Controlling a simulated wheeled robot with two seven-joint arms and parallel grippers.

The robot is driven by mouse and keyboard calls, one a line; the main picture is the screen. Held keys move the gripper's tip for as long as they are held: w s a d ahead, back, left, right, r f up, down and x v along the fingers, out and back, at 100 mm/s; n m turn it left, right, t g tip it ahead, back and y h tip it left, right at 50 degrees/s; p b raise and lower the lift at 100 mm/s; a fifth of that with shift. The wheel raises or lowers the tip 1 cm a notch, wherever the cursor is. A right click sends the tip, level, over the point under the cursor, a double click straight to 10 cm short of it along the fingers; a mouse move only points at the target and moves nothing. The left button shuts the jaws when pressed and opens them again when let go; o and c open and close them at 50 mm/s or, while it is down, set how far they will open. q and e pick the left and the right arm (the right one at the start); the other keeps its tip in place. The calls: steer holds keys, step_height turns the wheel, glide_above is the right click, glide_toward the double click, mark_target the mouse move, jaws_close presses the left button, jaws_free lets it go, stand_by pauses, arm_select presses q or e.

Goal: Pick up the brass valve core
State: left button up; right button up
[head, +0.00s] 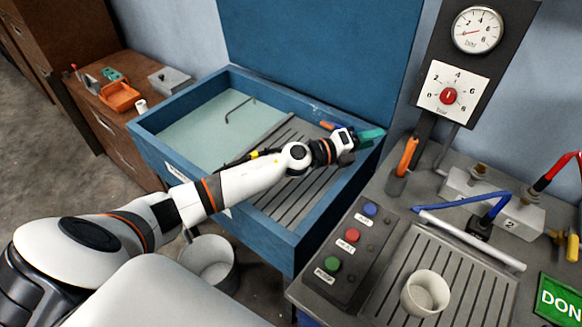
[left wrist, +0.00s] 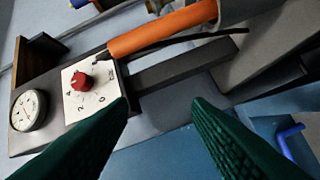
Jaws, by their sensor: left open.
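My left gripper (head: 368,138) reaches over the right part of the blue open-topped basin, its green fingers near the basin's right wall. In the left wrist view the two green fingers (left wrist: 160,125) are spread apart with nothing between them. I cannot single out the brass valve core for sure. A small brass-coloured fitting (head: 480,170) sits on a grey block on the right bench, and another (head: 558,237) stands farther right; both are away from the gripper. My right gripper is not in view.
The blue basin (head: 170,155) has a slatted rack (head: 285,200). A gauge panel (head: 450,90) with an orange-handled tool (head: 406,155) stands behind. A bucket (head: 208,262) is on the floor.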

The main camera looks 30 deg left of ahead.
arm_select(q)
steer(key=s+a+f+y, duration=0.3)
steer(key=a+f+y, duration=0.2)
steer(key=a, duration=0.1)
steer(key=s+a+f+m+g+y, duration=0.1)
steer(key=s+a+f+y, duration=0.2)
steer(key=a+f+y, duration=0.2)
steer(key=s+a+f+m+y, duration=0.1)
steer(key=s+a+f+y, duration=0.3)
steer(key=a+f+y, duration=0.1)
steer(key=shift+a+g, duration=0.4)
steer(key=shift+a, duration=0.5)
steer(key=shift+a+x, duration=0.2)
steer(key=shift+x, duration=3.55)
steer(key=shift+s, duration=0.15)
jaws_close()
